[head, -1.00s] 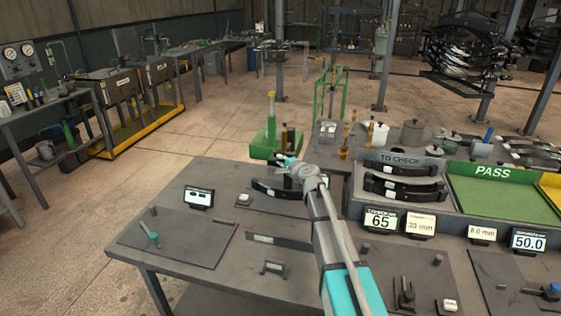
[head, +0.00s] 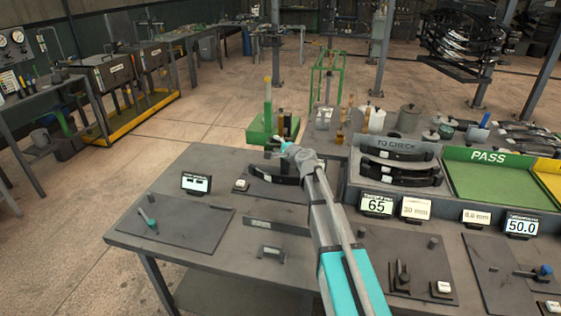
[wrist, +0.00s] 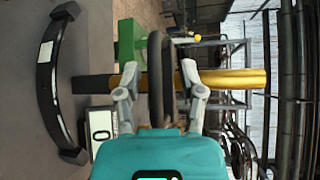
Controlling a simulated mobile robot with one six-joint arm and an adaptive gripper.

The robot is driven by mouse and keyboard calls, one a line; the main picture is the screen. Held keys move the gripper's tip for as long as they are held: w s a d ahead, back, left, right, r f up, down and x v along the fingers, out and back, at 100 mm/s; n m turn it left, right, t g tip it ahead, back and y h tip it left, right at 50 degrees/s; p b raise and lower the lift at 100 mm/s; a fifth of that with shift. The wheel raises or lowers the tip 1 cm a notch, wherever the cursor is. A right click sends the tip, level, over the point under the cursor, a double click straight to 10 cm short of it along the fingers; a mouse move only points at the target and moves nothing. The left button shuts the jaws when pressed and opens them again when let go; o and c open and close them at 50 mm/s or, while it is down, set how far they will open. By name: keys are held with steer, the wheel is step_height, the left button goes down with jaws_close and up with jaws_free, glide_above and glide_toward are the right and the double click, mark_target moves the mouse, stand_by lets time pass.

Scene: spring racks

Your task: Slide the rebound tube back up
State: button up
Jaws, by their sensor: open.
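In the wrist view, which is turned sideways, a gold tube (wrist: 235,78) runs across, with a darker part at its left end. A dark rounded bar (wrist: 155,85) crosses it between my fingers. My gripper (wrist: 159,69) is open, one finger on each side of that bar; I cannot tell whether it touches anything. In the head view my gripper (head: 279,144) is at the far edge of the bench, in front of the green stand (head: 258,132) with its upright post.
A dark curved spring (head: 273,175) lies beside my gripper and shows at the left of the wrist view (wrist: 47,80). A small display (head: 196,184) stands on the bench (head: 190,256). The TO CHECK rack (head: 398,148) and green PASS tray (head: 490,186) are at right.

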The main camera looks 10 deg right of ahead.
steer(key=shift+f, duration=0.1)
step_height(320, 180, down, 9)
steer(key=b, duration=1)
steer(key=p+v, duration=0.3)
steer(key=v, duration=1.1)
steer(key=s+a+f+n+g+p, duration=0.1)
steer(key=s+f+n+g, duration=0.1)
steer(key=s+n, duration=0.1)
steer(key=s+a+f+n+g+h, duration=0.1)
steer(key=s+a+f+n+g, duration=0.1)
steer(key=s+f+n+g, duration=0.1)
steer(key=s+a+f+n+g+h+p, duration=0.1)
steer(key=s+f+n+g, duration=0.1)
steer(key=s, duration=0.3)
steer(key=shift+s+a+f+n+g+p, duration=0.15)
steer(key=shift+s+f+n+g+p, duration=0.3)
steer(key=shift+n, duration=0.35)
steer(key=shift+s+d+f+n+g+h, duration=0.25)
steer(key=shift+s+f+n+g+h, duration=0.2)
steer(key=shift+s, duration=0.2)
